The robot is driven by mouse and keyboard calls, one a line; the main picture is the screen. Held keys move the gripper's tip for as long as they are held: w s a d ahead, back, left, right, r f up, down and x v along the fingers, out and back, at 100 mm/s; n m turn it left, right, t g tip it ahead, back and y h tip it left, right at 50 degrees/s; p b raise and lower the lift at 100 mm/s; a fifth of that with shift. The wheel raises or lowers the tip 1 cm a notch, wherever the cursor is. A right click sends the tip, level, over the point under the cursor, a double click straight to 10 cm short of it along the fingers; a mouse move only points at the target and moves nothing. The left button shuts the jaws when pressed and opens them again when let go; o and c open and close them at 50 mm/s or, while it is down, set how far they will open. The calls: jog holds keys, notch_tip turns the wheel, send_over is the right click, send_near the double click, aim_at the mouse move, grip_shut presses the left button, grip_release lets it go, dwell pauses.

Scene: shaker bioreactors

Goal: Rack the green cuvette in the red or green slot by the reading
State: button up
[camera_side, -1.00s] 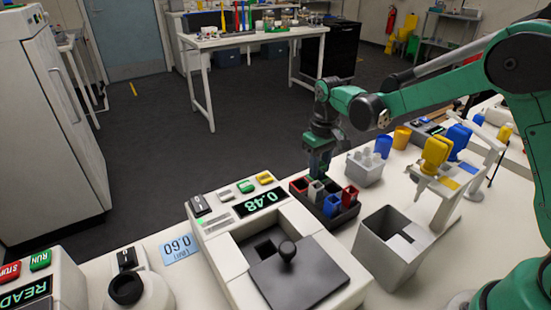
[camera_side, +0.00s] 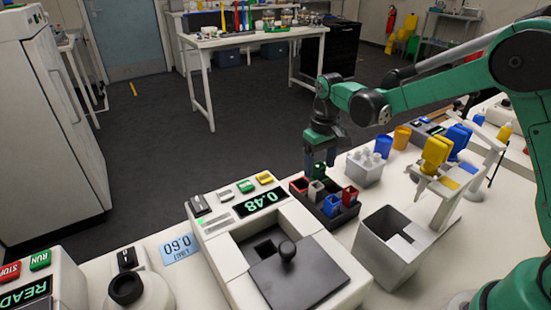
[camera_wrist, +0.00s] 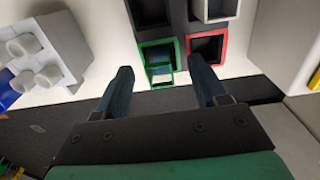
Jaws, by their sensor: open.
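The green cuvette (camera_wrist: 161,72) stands in the green-rimmed slot (camera_wrist: 146,44) of the dark rack (camera_wrist: 177,22) in the wrist view. The reader display (camera_side: 262,202) shows 0.48, and the blue limit card (camera_side: 178,248) reads 0.60.
The rack also holds white (camera_side: 316,188), blue (camera_side: 332,204) and red (camera_side: 350,194) cuvettes. A grey bin (camera_side: 392,244) stands to the right, and a white tube block (camera_side: 367,166) behind it. The reader's dark lid (camera_side: 310,275) with a knob lies beside an open well.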

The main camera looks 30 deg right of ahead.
notch_tip(320, 180, up, 6)
jog(key=shift+r, duration=0.2)
dwell(0.4)
jog(key=s+a+r+t, duration=0.2)
jog(key=s+t, duration=0.5)
jog(key=s, duration=0.6)
jog(key=shift+s+a+r, duration=0.15)
jog(key=shift+r, duration=0.2)
jog(key=shift+c, duration=0.2)
